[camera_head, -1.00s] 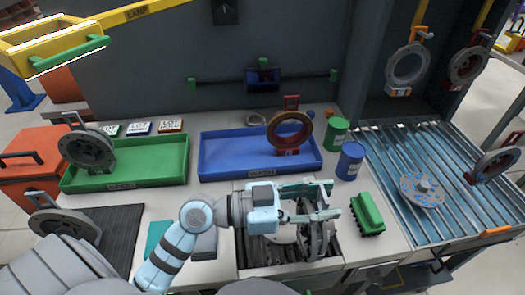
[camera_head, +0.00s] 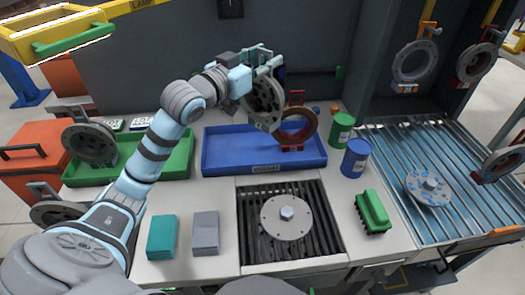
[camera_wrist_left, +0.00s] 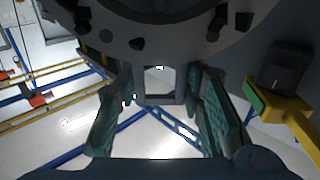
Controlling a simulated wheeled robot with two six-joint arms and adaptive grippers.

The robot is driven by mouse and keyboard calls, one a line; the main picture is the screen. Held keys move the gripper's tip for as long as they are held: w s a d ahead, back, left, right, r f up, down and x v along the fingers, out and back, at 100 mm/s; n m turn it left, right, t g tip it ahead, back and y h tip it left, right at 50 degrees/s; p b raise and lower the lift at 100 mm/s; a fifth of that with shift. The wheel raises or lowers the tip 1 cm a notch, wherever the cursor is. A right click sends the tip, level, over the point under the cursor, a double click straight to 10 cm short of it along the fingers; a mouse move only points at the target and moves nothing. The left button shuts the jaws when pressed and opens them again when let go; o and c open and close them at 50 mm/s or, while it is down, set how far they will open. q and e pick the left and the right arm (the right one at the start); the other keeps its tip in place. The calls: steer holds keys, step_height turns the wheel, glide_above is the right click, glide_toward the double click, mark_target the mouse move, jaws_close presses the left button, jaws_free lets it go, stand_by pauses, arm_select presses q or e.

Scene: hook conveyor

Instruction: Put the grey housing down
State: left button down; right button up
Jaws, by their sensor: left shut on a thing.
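My left gripper (camera_head: 258,62) is shut on a dark grey housing (camera_head: 265,105), a round flange with bolt holes. It holds the housing upright, above the back of the blue tray (camera_head: 225,166). The housing fills the top of the left wrist view (camera_wrist_left: 110,40), and the teal fingers (camera_wrist_left: 160,110) stand on either side of its squared handle. I cannot tell from the head view how far the housing is above the tray. My right gripper is not in view.
A reddish-brown housing (camera_head: 296,140) stands at the blue tray's right end. A green tray (camera_head: 178,165) with another grey housing (camera_head: 88,142) is to the left. A flanged disc (camera_head: 286,215) lies on the black grate. Green and blue cans (camera_head: 355,158) stand right of the blue tray.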

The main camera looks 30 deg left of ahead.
arm_select(q)
steer(key=a+r+n+y, duration=0.45)
steer(key=a+y, duration=0.25)
steer(key=a, duration=0.4)
step_height(320, 180, down, 21)
steer(key=b, duration=0.6)
steer(key=c, duration=1.1)
jaws_free()
steer(key=shift+r, duration=0.2)
steer(key=p+v, duration=0.1)
steer(key=v, duration=1.1)
steer(key=shift+w+d+r, duration=0.1)
steer(key=shift+d+r, duration=0.05)
steer(key=shift+r, duration=0.05)
